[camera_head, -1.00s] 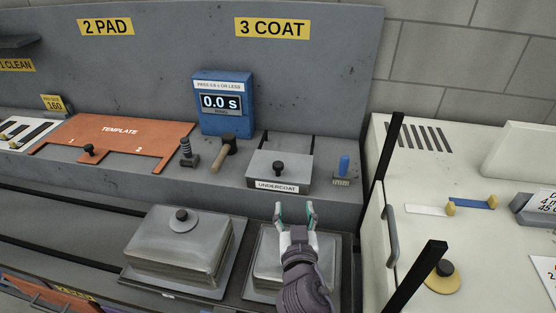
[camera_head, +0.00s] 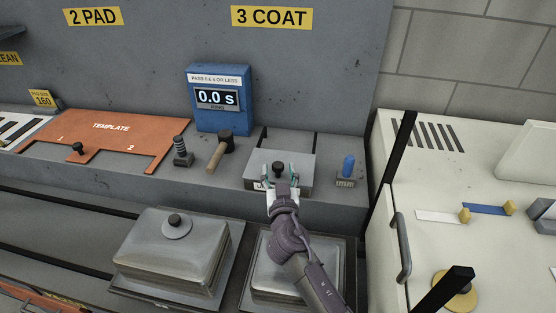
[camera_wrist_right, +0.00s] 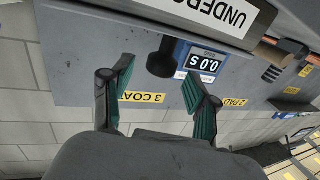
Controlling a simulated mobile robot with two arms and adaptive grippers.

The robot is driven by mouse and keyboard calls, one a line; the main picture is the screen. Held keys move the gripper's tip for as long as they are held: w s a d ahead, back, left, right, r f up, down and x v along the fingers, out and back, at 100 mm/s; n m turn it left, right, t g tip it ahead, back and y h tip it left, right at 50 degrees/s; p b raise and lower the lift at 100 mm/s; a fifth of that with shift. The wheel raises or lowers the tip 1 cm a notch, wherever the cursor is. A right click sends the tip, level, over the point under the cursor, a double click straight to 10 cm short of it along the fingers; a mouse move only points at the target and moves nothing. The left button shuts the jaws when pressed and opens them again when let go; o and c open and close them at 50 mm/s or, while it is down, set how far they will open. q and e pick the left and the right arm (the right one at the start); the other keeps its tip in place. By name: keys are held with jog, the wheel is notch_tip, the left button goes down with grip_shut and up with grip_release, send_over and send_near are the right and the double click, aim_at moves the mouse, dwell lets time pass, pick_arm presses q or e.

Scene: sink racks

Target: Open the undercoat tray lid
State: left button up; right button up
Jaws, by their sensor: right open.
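The undercoat tray (camera_head: 303,181) is a grey box on the ledge below the "3 COAT" sign. Its flat grey lid (camera_head: 300,160) is closed and carries a black knob (camera_head: 278,168). In the head view my right gripper (camera_head: 280,178) is at the front of the tray, open, its two fingers either side of the knob in the picture. In the right wrist view the knob (camera_wrist_right: 160,60) shows between and just beyond the open fingertips (camera_wrist_right: 158,78), with no clear contact. The "UNDERCOAT" label (camera_wrist_right: 205,12) shows upside down at the top. The left gripper is not in view.
A blue timer (camera_head: 218,98) reading 0.0 s stands behind. A mallet (camera_head: 220,153) lies left of the tray and a blue-handled brush (camera_head: 348,168) stands right. Lidded metal trays (camera_head: 170,255) sit lower in front. A black post (camera_head: 392,160) rises at right.

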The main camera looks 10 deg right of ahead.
jog(key=shift+w+d, duration=0.15)
jog(key=shift+w, duration=1.35)
grip_shut()
